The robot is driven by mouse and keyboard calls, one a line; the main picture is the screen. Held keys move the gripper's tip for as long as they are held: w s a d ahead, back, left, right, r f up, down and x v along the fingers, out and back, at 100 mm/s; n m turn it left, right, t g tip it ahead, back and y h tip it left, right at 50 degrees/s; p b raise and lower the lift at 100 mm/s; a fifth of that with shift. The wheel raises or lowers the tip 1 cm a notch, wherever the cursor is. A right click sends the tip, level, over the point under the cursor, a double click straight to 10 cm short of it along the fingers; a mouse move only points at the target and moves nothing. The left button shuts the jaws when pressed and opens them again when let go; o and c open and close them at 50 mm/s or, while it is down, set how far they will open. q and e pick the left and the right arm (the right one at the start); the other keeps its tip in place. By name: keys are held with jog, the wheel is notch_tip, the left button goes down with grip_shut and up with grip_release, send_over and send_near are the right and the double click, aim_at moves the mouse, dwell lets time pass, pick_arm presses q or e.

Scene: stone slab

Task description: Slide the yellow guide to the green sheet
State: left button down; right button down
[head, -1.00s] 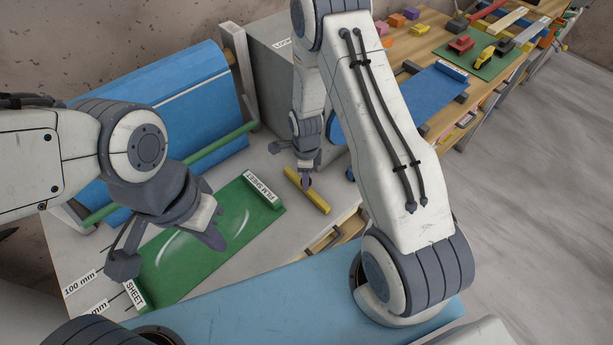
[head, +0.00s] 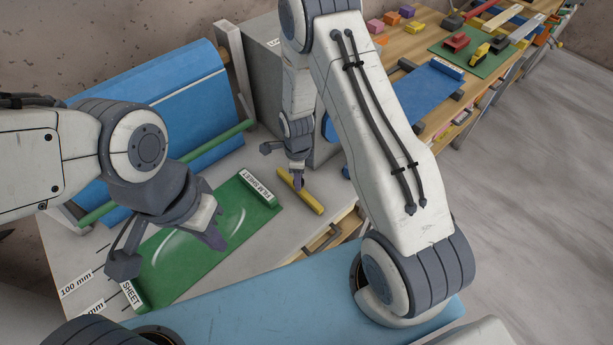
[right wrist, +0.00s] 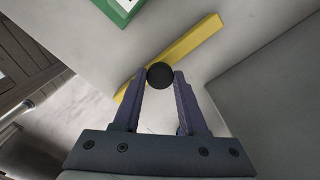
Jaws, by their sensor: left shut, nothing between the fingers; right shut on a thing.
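The yellow guide (head: 314,202) is a straight bar lying on the grey slab, right of the green sheet (head: 175,262) with bare slab between them. The sheet lies flat with labelled green bars at both ends. My right gripper (head: 299,186) is at the guide. In the right wrist view, its fingers (right wrist: 161,82) are shut on a round black knob (right wrist: 160,75) at the yellow guide (right wrist: 190,43). A corner of the green end bar (right wrist: 122,8) shows at the top there. My left gripper (head: 217,243) is shut and empty over the sheet.
A blue roll (head: 160,110) and green rod (head: 205,155) stand behind the sheet. A grey block (head: 262,65) stands behind my right gripper. A wooden bench (head: 440,110) with several small objects is at the back right. An open-looking drawer (head: 325,238) sits below the slab's edge.

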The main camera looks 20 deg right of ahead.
jog(key=a, duration=0.2)
jog(key=s+a, duration=0.1)
jog(key=a, duration=0.3)
jog(key=shift+s+a, duration=0.15)
jog(key=shift+s, duration=0.25)
jog(key=shift+s+r, duration=0.1)
pick_arm(q)
jog(key=shift+s+a+f, duration=0.35)
jog(key=shift+s, duration=0.05)
pick_arm(e)
jog(key=shift+c, duration=2.3)
grip_release()
jog(key=shift+s, duration=0.1)
pick_arm(q)
jog(key=shift+f+b, duration=1.15)
jog(key=shift+b, duration=0.25)
pick_arm(e)
notch_tip(320, 180, up, 10)
jog(key=shift+r, duration=0.2)
